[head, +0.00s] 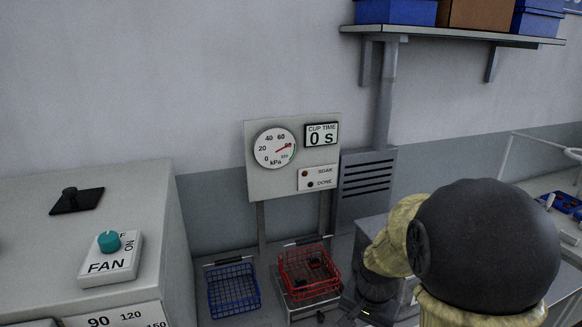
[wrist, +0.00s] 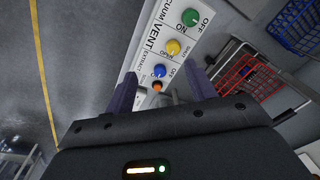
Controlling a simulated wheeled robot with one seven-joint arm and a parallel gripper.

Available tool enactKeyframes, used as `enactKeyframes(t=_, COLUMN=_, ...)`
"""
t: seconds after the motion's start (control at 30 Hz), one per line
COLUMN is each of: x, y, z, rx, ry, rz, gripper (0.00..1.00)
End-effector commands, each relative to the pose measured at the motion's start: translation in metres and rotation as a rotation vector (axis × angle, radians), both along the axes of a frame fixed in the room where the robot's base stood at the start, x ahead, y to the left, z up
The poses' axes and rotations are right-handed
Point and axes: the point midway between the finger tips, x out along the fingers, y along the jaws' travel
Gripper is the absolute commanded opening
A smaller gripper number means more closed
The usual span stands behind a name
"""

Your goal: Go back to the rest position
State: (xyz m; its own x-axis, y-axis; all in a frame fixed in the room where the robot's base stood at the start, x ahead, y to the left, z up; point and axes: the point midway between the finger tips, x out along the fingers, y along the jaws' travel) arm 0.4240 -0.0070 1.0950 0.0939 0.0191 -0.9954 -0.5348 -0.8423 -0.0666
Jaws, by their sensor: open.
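My gripper (wrist: 160,72) shows in the wrist view with its two dark fingers apart and nothing visibly held between them. It is over a white control panel (wrist: 154,48) that bears green, yellow, blue and orange knobs. The green knob (wrist: 190,17) and yellow knob (wrist: 173,47) lie beyond the fingertips. The blue knob (wrist: 159,71) and orange knob (wrist: 157,87) appear between the fingers; I cannot tell whether they touch. In the head view my arm fills the lower right and hides much there.
A blue wire basket (head: 233,290) and a red wire basket (head: 309,273) holding dark pieces stand below a gauge board (head: 262,185). The cup timer (head: 321,135) reads 0 s. A grey cabinet with a FAN switch (head: 108,257) stands left. A shelf (head: 450,35) hangs upper right.

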Motion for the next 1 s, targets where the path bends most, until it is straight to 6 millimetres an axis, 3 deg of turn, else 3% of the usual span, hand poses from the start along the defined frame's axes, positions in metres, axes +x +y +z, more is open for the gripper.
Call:
enactKeyframes(t=0.1, x=-0.038, y=0.001, z=0.007, rx=-0.034, ry=-0.066, rz=0.247, gripper=0.55)
enactKeyframes(t=0.3, x=-0.074, y=0.005, z=0.009, rx=-0.102, ry=-0.134, rz=0.528, gripper=0.55)
enactKeyframes(t=1.0, x=-0.076, y=0.006, z=0.009, rx=-0.110, ry=-0.139, rz=0.560, gripper=0.55)
